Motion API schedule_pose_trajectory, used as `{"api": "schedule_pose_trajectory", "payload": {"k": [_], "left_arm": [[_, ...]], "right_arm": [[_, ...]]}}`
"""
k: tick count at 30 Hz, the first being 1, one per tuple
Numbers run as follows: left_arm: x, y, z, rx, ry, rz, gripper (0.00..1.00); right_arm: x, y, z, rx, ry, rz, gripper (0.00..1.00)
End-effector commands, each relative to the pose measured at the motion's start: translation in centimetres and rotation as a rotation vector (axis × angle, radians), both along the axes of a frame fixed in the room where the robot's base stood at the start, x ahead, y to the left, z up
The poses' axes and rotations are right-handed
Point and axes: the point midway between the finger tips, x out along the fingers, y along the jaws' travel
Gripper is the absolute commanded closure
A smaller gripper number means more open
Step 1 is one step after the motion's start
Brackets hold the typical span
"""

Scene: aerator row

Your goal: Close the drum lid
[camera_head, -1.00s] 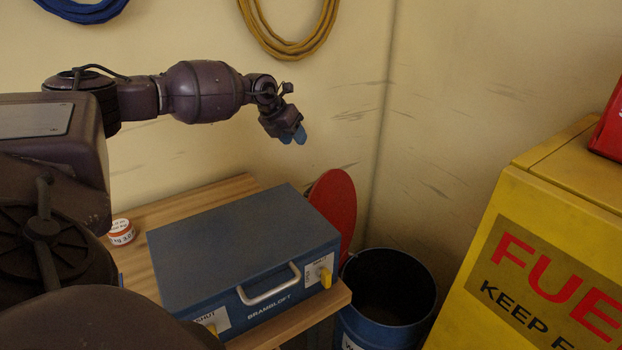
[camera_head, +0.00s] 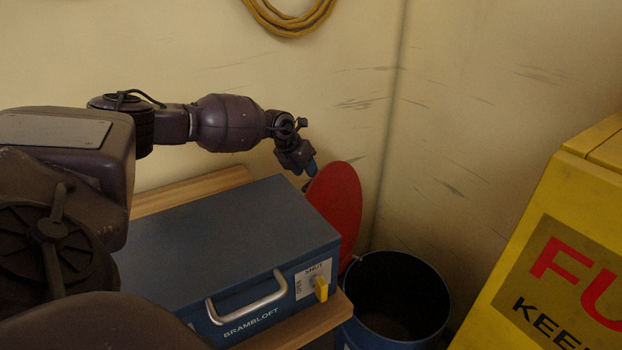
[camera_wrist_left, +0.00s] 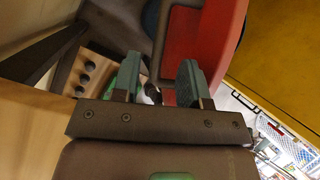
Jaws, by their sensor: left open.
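The drum (camera_head: 398,300) is blue and open at the top, with a dark inside, in the lower right of the head view. Its red lid (camera_head: 338,205) stands tipped up on the drum's far left side, partly hidden by the blue box. My left gripper (camera_head: 311,170) is at the lid's upper left edge in the head view. In the left wrist view its two fingers (camera_wrist_left: 160,82) are apart, with the red lid (camera_wrist_left: 222,40) just beyond and beside the right finger. I cannot tell whether they touch. My right gripper is not in view.
A blue box (camera_head: 225,240) with a handle and yellow knob sits on the wooden bench (camera_head: 195,190), left of the drum. A yellow fuel cabinet (camera_head: 570,240) stands at the right. The wall is close behind. A yellow hose coil (camera_head: 290,22) hangs above.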

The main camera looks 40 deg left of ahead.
Motion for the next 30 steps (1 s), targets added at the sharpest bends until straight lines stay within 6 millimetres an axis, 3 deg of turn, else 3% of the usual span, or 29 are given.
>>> {"api": "schedule_pose_trajectory", "payload": {"k": [1,7,19,20,27,30], "left_arm": [[0.3,-0.2,-1.0,-0.001,0.003,0.000,0.60],[1.2,-0.5,-2.7,0.000,0.000,0.000,0.60],[1.5,-0.6,-3.1,0.001,-0.001,-0.001,0.60],[1.5,-0.6,-3.1,0.001,-0.001,-0.001,0.61],[1.5,-0.6,-3.1,0.001,-0.001,-0.001,0.98],[1.5,-0.6,-3.1,0.000,-0.001,0.000,1.00]], "right_arm": [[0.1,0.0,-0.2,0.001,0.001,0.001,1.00],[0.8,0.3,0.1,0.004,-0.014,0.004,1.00],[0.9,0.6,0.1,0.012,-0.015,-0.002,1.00],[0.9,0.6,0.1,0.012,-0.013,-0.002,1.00],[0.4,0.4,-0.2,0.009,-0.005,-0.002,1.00],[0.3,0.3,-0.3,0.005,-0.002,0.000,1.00]]}}
